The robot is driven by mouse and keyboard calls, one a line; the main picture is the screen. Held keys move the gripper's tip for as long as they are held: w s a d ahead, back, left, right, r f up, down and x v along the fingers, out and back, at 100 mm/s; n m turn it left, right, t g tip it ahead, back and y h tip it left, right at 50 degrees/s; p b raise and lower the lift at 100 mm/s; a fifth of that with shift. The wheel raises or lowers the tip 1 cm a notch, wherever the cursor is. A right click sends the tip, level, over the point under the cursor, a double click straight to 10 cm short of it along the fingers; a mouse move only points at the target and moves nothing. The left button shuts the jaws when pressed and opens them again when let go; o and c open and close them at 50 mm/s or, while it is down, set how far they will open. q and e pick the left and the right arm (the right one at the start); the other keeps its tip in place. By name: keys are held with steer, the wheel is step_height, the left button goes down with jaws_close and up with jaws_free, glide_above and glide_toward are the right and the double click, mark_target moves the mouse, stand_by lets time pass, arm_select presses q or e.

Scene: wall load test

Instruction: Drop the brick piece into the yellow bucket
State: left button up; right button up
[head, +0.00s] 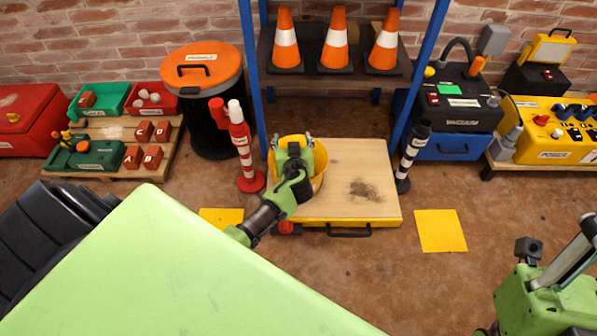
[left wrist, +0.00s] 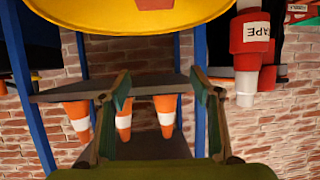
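The yellow bucket (head: 319,180) stands on the left part of a wooden-topped platform. My left gripper (head: 295,141) is over the bucket in the head view and hides part of it. In the left wrist view, the bucket (left wrist: 85,14) fills the top edge, beyond the fingertips. My left gripper (left wrist: 163,90) is open there, with nothing between its fingers. A small reddish-brown patch (left wrist: 155,4) shows against the yellow at the top edge; it may be a brick piece, but it is cut off. My right arm shows at the lower right, but its gripper does not.
Several brick pieces (head: 153,157) lie on a wooden pallet at left. A red-and-white post (head: 242,150) stands left of the bucket, a black-and-white post (head: 411,155) right of the platform (head: 365,165). Blue shelf uprights (head: 420,65) rise behind, with cones (head: 335,42) on the shelf.

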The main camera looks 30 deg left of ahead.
arm_select(q)
steer(key=shift+f, duration=0.1)
steer(key=v, duration=1.2)
stand_by(0.4)
